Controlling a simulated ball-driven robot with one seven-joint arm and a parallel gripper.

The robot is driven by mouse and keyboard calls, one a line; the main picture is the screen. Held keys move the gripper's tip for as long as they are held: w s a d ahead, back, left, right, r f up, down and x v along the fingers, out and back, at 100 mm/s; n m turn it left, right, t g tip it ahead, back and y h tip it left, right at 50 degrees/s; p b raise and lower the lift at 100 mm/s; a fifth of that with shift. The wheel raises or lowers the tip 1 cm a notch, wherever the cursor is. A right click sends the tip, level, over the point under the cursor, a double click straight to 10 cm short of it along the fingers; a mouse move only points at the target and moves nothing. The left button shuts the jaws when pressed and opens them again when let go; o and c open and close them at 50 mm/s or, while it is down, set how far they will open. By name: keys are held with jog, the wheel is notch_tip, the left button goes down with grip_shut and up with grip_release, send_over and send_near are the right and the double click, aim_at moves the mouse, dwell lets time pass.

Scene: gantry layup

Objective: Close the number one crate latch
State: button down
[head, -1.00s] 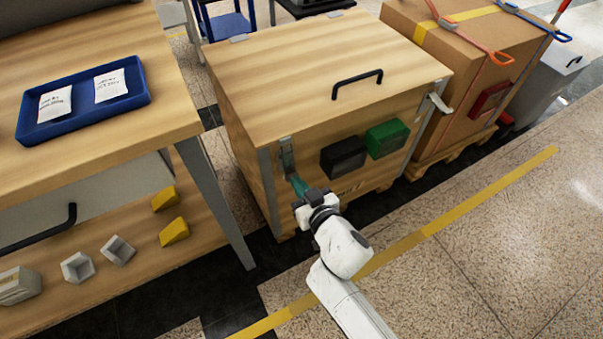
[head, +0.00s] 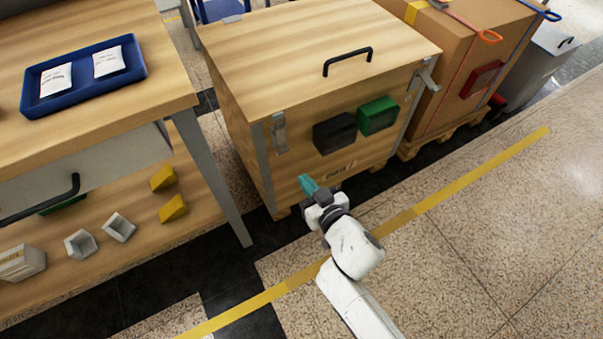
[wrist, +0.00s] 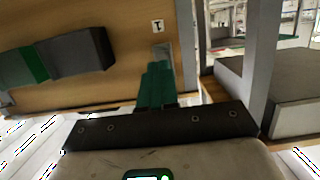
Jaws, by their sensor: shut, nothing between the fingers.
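The wooden crate (head: 305,62) has a grey metal latch (head: 279,133) at the left end of its front, lying flat against the face. In the wrist view this latch (wrist: 163,50) shows partly beyond my fingers, beside a small white tag (wrist: 157,26) with a dark mark resembling a 1. A second latch (head: 428,76) at the crate's right front corner sticks outward. My gripper (head: 306,181) has teal fingers, shut and empty, apart from the left latch, below and right of it. The fingers also show in the wrist view (wrist: 155,82).
A black box (head: 335,133) and green box (head: 378,116) protrude from the crate front. The workbench (head: 120,110) with a blue tray (head: 85,98) stands left. A strapped cardboard box (head: 460,50) stands right. The floor in front is clear.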

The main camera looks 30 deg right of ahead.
jog(key=f+v, duration=0.1)
jog(key=v, duration=0.5)
jog(key=shift+s+f, duration=0.2)
jog(key=shift+f, duration=0.05)
dwell(0.3)
jog(key=s+d+f+m+g+h, duration=0.2)
jog(key=s+d+f+g+h, duration=0.1)
jog(key=s+d+g, duration=0.5)
jog(key=s+n+g+y, duration=0.25)
jog(key=s+g, duration=0.35)
jog(key=s, duration=0.5)
notch_tip(320, 180, up, 26)
jog(key=p, duration=2.5)
jog(key=shift+a+m+p, duration=0.4)
jog(key=shift+m, duration=0.05)
jog(key=shift+f, duration=0.15)
